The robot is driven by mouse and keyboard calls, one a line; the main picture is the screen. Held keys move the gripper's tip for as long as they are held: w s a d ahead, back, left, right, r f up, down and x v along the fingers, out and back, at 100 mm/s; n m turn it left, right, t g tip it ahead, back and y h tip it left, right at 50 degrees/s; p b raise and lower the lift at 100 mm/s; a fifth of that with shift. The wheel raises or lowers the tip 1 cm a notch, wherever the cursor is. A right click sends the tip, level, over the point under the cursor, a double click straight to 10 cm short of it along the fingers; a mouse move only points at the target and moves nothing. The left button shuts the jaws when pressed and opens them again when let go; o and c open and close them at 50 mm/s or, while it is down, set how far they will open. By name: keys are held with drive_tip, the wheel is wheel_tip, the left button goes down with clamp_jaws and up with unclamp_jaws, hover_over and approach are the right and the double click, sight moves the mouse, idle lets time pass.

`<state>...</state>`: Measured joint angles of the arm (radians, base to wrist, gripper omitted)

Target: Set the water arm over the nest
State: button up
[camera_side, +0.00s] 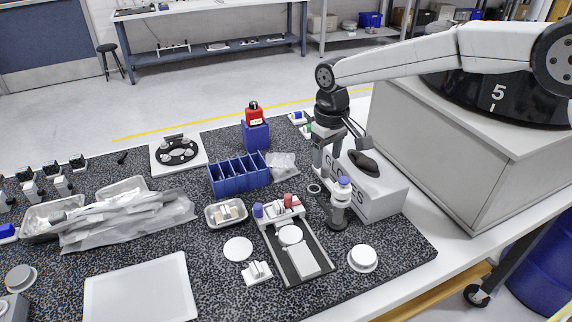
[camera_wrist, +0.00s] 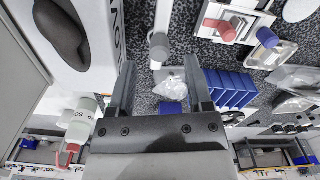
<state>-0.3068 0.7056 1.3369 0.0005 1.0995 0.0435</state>
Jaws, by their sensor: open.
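The fixture (camera_side: 317,246) is a dark tray with pale edges in the side view. A white round disc (camera_side: 290,235) and a pale block (camera_side: 303,261) lie along its middle; the disc looks like the nest, though this is not certain. At its back end are a blue-violet knob (camera_side: 258,210) and a red knob (camera_side: 290,200). The wrist view shows the red knob (camera_wrist: 220,30) and the blue knob (camera_wrist: 268,38). No label shows which part is the water arm. My gripper (camera_wrist: 159,88) is open and empty, beside the glove box, behind and right of the fixture.
The glove box (camera_side: 378,195) with a dark object (camera_side: 364,163) on top stands close by my gripper. A blue divided bin (camera_side: 239,174) and clear bag (camera_side: 281,165) are behind. A white dish (camera_side: 363,258) sits front right.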

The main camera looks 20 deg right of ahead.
sight(326, 166)
drive_tip(key=shift+f, duration=1.85)
clamp_jaws()
